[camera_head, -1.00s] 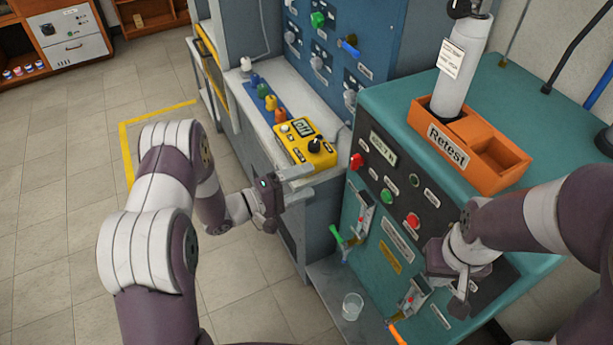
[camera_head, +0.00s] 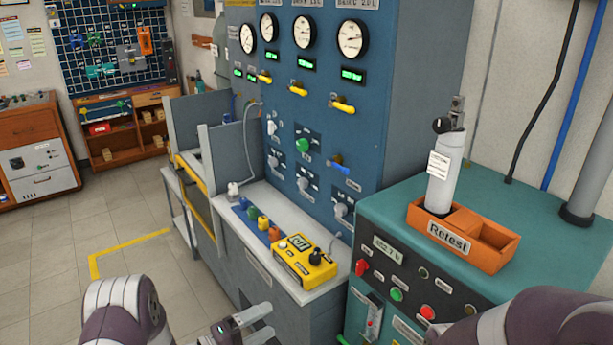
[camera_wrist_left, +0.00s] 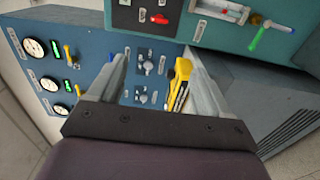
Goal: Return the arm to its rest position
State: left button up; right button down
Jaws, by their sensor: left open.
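My left arm comes in at the bottom left of the head view. Its gripper (camera_head: 246,325) is low in the picture, in front of the grey bench, with its fingers apart and nothing between them. In the left wrist view the two grey fingers (camera_wrist_left: 158,85) are spread, with the blue panel and part of the yellow box beyond them. My right arm shows only as a purple link at the bottom right of the head view. Its gripper is outside the picture.
The yellow control box (camera_head: 304,262) sits on the grey bench beside several coloured knobs. The teal cabinet (camera_head: 372,213) carries an orange "Retest" tray (camera_head: 480,258) with a grey-white cylinder (camera_head: 446,175) standing in it. Gauges line the blue panel (camera_head: 325,115). Floor is free at left.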

pick_arm(q)
jog(key=a+f+m+g+y, duration=0.1)
jog(key=a+f+m+y, duration=0.25)
jog(key=f+y, duration=0.35)
jog(key=s+a+f+m+g+y, duration=0.1)
jog(key=s+a+m+g+y, duration=0.2)
jog(key=s+a+g+y, duration=0.35)
jog(key=s+d+r+g+y, duration=0.1)
jog(key=s+r, duration=1.2)
jog(key=s, duration=0.1)
jog(key=shift+s+d+r+m+g, duration=0.2)
jog(key=shift+d+m+g, duration=0.15)
jog(key=shift+m, duration=0.1)
